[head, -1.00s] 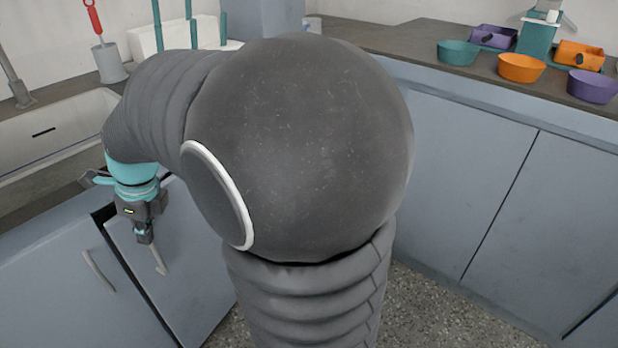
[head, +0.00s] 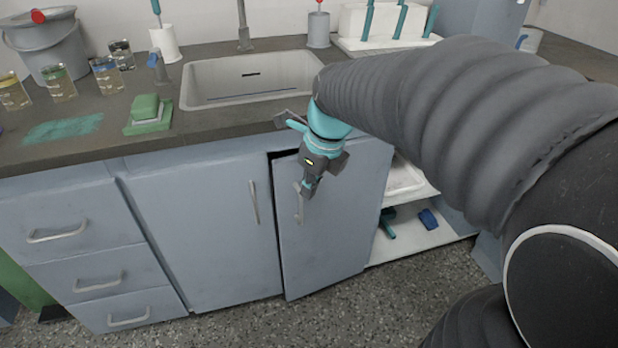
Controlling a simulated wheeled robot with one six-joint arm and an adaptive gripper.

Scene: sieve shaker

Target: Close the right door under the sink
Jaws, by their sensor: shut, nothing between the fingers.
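The right door (head: 340,235) under the sink is a grey-blue panel with a pale bar handle (head: 298,205) near its left edge. It stands slightly ajar: its left edge sits forward of the left door (head: 205,230), with a dark gap at the top between them. My gripper (head: 308,191) is shut and empty, pointing down in front of the upper left of the right door, close beside its handle. I cannot tell whether it touches the door or handle. The sink (head: 235,98) is set in the counter above.
Right of the door is an open compartment with a white shelf (head: 415,243), holding a blue item (head: 428,219) and a teal item (head: 387,225). Drawers (head: 75,235) stand at the left. The speckled floor in front is clear.

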